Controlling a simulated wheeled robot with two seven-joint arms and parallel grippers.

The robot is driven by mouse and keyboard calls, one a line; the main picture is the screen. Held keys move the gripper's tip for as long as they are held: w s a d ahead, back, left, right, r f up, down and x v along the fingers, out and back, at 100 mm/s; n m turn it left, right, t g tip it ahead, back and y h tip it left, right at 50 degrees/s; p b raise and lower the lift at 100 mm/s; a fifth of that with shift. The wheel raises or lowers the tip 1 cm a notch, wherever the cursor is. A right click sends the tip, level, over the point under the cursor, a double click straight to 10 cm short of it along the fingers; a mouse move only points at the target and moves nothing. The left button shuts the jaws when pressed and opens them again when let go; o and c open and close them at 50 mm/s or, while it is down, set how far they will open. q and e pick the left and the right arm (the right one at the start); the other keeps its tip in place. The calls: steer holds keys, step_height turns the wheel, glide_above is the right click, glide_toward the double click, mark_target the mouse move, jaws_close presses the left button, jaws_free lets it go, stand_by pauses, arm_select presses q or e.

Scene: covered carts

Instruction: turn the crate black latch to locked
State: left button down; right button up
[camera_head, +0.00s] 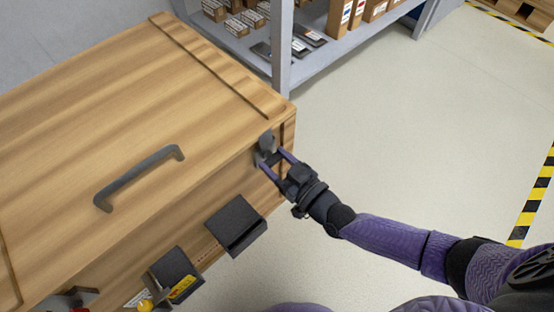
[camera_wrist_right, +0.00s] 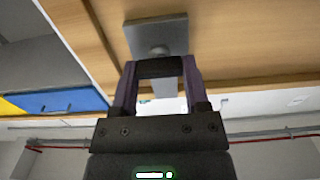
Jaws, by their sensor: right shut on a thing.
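The wooden crate (camera_head: 90,120) fills the left of the head view, with its lid closed. The black latch (camera_head: 265,142) is a dark grey piece on the crate's front face, near the right corner just below the lid edge. Its mounting plate (camera_wrist_right: 157,36) shows in the wrist view, with a dark bar below it between my fingers. My right gripper (camera_head: 271,163) is shut on the latch; its purple fingers also show in the wrist view (camera_wrist_right: 159,72). The fingers partly hide the latch in the head view. My left gripper is not in view.
A dark bar handle (camera_head: 140,178) lies across the lid. A grey shelf (camera_head: 325,55) with cartons stands behind the crate. The floor (camera_head: 430,130) at right is clear.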

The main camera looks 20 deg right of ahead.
jaws_close()
